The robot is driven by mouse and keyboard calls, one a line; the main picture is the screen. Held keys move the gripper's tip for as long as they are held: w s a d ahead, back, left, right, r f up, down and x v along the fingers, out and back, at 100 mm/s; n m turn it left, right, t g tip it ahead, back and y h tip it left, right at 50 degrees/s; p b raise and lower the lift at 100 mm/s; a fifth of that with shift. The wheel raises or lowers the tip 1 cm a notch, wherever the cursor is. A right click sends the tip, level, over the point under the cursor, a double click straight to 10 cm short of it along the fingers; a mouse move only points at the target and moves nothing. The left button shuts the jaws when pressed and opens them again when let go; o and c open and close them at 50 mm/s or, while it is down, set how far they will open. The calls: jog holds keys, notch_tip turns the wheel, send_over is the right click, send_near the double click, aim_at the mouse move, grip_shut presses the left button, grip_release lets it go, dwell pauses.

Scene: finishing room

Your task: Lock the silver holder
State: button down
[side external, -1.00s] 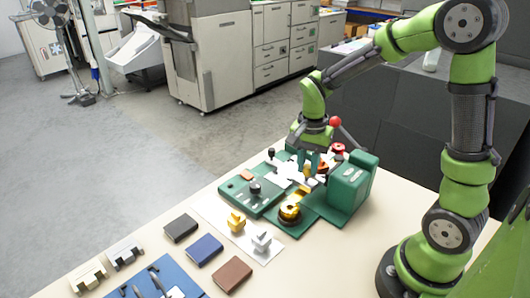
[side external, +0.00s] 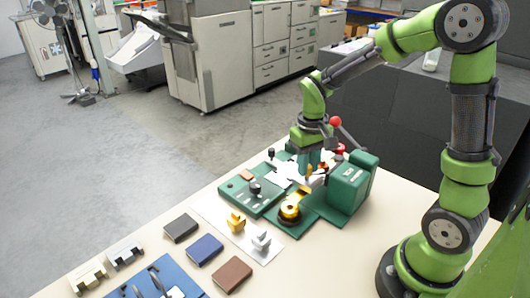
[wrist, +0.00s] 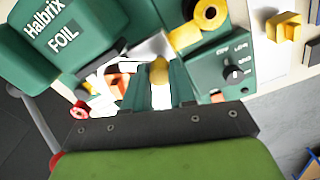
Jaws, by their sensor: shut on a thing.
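The green foil machine (side external: 350,183) stands on the table; it also shows in the wrist view (wrist: 55,40), marked "Halbrix FOIL". A pale silver-white part (side external: 284,172) lies on its bed, partly hidden by my gripper; I cannot tell its exact outline. In the wrist view a pale silver piece (wrist: 148,47) shows beyond the fingers. My gripper (wrist: 159,82) points down over the bed, its green fingers either side of a gold-yellow knob (wrist: 159,70), shut on it. My gripper also shows in the side view (side external: 313,161). A silver block (side external: 261,241) stands on a white sheet.
A gold block (side external: 236,223) stands beside the silver one. A round gold part (side external: 290,210) sits at the machine's front. Black, blue (side external: 205,249) and brown (side external: 232,274) blocks lie nearby. A red-knobbed lever (side external: 335,121) rises behind my gripper.

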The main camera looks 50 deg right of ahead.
jog(key=n, duration=0.5)
jog(key=shift+n, duration=0.4)
dwell(0.3)
jog(key=c, duration=0.9)
grip_release()
notch_tip(320, 180, up, 17)
